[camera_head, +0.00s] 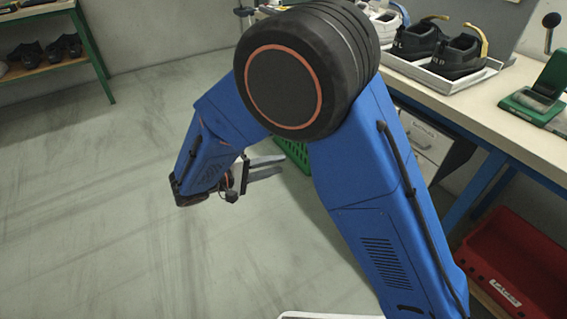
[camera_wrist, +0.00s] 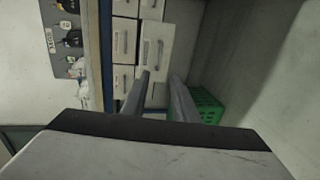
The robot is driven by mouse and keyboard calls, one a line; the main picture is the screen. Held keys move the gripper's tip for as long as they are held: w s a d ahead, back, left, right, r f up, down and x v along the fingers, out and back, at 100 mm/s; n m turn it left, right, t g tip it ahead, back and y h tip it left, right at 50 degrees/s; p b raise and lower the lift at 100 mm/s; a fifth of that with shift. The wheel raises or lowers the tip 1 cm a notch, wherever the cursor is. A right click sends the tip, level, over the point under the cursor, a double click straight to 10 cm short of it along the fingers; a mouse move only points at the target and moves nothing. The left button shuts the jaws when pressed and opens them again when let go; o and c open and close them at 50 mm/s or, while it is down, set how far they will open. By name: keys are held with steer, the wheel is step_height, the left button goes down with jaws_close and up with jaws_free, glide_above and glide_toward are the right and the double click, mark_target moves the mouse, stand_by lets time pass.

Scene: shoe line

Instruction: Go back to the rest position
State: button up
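My gripper (camera_head: 275,165) hangs at the end of my bent blue arm, over the floor left of the workbench in the head view. Its two fingers also show in the wrist view (camera_wrist: 160,78), standing apart with nothing between them. It is open and empty. In the head view the upper arm and black joint hide part of the bench's left end. In the wrist view the fingers point towards the white drawers (camera_wrist: 124,42) and a green crate (camera_wrist: 208,106); the gripper's body hides the lower part of the picture.
The workbench (camera_head: 480,110) at right bears black shoes (camera_head: 455,55) in a white tray (camera_head: 440,84) and a green device (camera_head: 545,90). A red crate (camera_head: 515,255) sits beneath. A shoe rack (camera_head: 45,67) stands at far left. The floor (camera_head: 90,210) between is clear.

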steer(key=shift+s+a, duration=0.1)
steer(key=shift+a, duration=0.05)
stand_by(0.4)
steer(key=s+d+r+m+g+y, duration=0.1)
steer(key=s+d+r+g, duration=0.15)
steer(key=d, duration=0.55)
steer(key=s+d+r+m+g+y, duration=0.1)
steer(key=d+r+g+y, duration=0.15)
steer(key=d, duration=0.65)
steer(key=s+d+r+m+g+y, duration=0.1)
steer(key=d+r+m+g, duration=0.15)
steer(key=d, duration=0.55)
steer(key=s+d+r+m+t+y, duration=0.1)
steer(key=s+d+r+y, duration=0.1)
steer(key=s+d+y, duration=0.2)
steer(key=s+d+r+m+t+y, duration=0.1)
steer(key=s+d+y, duration=0.3)
steer(key=s+d, duration=0.4)
steer(key=shift+s+r+m+t, duration=0.35)
steer(key=shift+s+r+t, duration=0.3)
steer(key=shift+s, duration=2)
steer(key=shift+r, duration=0.1)
